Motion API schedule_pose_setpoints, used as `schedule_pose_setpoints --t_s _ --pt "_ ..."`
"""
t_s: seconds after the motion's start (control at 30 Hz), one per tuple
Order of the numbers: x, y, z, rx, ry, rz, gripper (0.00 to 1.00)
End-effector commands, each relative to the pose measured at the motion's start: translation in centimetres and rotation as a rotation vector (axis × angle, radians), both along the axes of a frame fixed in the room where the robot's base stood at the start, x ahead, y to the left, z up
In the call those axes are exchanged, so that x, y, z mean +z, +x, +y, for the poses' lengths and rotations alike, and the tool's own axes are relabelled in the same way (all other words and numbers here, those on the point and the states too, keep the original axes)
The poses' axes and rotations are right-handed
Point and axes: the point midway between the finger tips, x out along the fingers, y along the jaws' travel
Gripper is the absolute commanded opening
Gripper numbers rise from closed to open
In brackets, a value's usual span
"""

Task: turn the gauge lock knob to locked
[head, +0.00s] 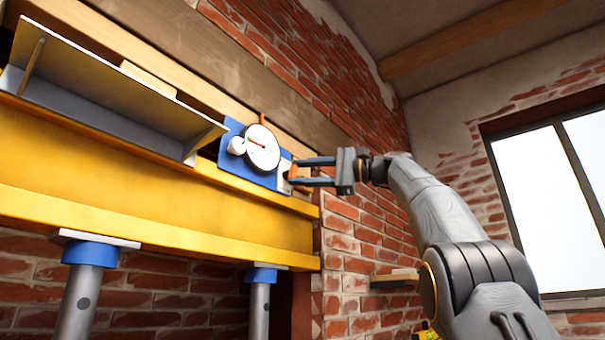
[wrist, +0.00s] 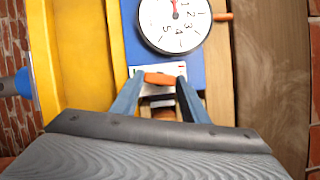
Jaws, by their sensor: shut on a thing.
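The gauge (head: 263,155) has a round white dial with a dark rim and a red needle. It sits on a blue plate (head: 230,131) on the yellow beam; in the wrist view the dial (wrist: 174,22) is cut by the top edge. Below it there, a small white plate (wrist: 174,69) with a red mark at its right carries the orange lock knob (wrist: 158,78). My gripper (head: 292,172) is at the knob, with its blue-grey fingers on either side and shut on it. The knob bar lies crosswise between the fingertips in the wrist view. Any lock lettering is too small to read.
The yellow beam (head: 150,160) rests on grey posts with blue collars (head: 89,254). A grey metal angle (head: 110,95) stands left of the gauge. Brick wall (head: 350,245) lies right of the beam, with a small wooden shelf (head: 394,278) below my arm.

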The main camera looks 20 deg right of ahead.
Motion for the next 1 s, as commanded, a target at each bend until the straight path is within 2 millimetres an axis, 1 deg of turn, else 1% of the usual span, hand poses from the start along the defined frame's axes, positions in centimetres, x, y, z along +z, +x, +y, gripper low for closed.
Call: schedule_pose_setpoints --t_s 0.07,0.1,0.2,0.47,0.57,0.67,0.9,1.0 --pt "-0.1 0.0 0.0 0.002 -0.001 0.003 0.18" --pt "-0.1 0.0 0.0 0.002 -0.001 0.003 0.44" --pt "-0.1 0.0 0.0 0.002 -0.001 0.003 0.59" --pt "-0.1 0.0 0.0 0.0 0.0 0.001 0.59" --pt "-0.1 -0.2 -0.4 -0.001 0.0 0.002 0.59" --pt "-0.3 -0.8 -1.5 -0.003 -0.001 0.002 0.59" --pt "-0.7 -2.9 -4.7 -0.002 -0.001 0.002 0.59" --pt "-0.8 -3.5 -5.8 -0.002 -0.001 0.002 0.59"
